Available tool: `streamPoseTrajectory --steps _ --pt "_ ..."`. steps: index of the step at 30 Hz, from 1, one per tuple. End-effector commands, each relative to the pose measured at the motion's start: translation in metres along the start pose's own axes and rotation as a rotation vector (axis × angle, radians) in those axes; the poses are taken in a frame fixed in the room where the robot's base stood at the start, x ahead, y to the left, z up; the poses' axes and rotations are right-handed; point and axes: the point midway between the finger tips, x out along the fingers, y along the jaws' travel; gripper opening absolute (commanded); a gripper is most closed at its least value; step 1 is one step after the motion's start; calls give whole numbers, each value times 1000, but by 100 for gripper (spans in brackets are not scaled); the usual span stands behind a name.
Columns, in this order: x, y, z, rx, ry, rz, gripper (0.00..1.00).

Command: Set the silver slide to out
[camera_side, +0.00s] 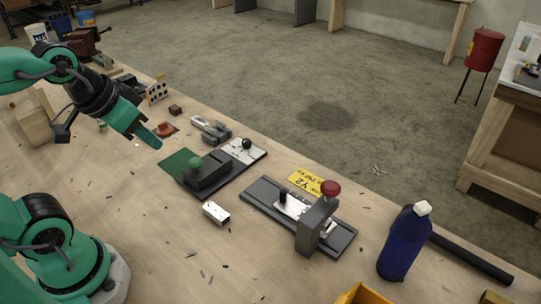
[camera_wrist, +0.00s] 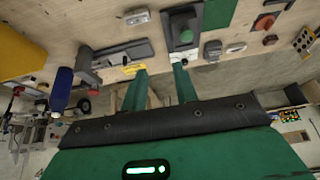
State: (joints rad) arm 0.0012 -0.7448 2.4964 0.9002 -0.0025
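A silver plate (camera_side: 241,153) with a black ball knob lies at the right end of a dark fixture (camera_side: 207,172), beside a dark block with a green knob (camera_side: 195,161). A second silver plate (camera_side: 291,207) with a black peg lies in a dark rail (camera_side: 262,190), partly hidden by an upright post with a red knob (camera_side: 330,188). I cannot tell which plate is the silver slide. My gripper (camera_wrist: 158,80) is open and empty, its two green fingers apart. In the side view it hangs above the table's left side (camera_side: 148,136), apart from both fixtures.
A yellow Y2 tag (camera_side: 312,183) lies behind the rail. A small white block (camera_side: 216,212) sits in front. A grey clamp (camera_side: 211,129) and a red-orange knob (camera_side: 165,129) are near the far edge. A blue bottle (camera_side: 404,245) stands at right. Bare tabletop lies front left.

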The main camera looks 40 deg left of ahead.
Motion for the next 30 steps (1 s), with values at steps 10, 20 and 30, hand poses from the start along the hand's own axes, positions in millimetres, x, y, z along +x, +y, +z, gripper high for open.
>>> streamPoseTrajectory --steps 10,20,30 --pt "9 10 -26 -22 -58 16 38" --pt "38 33 -69 -66 -160 29 38" --pt "83 64 -105 -108 -264 26 38"
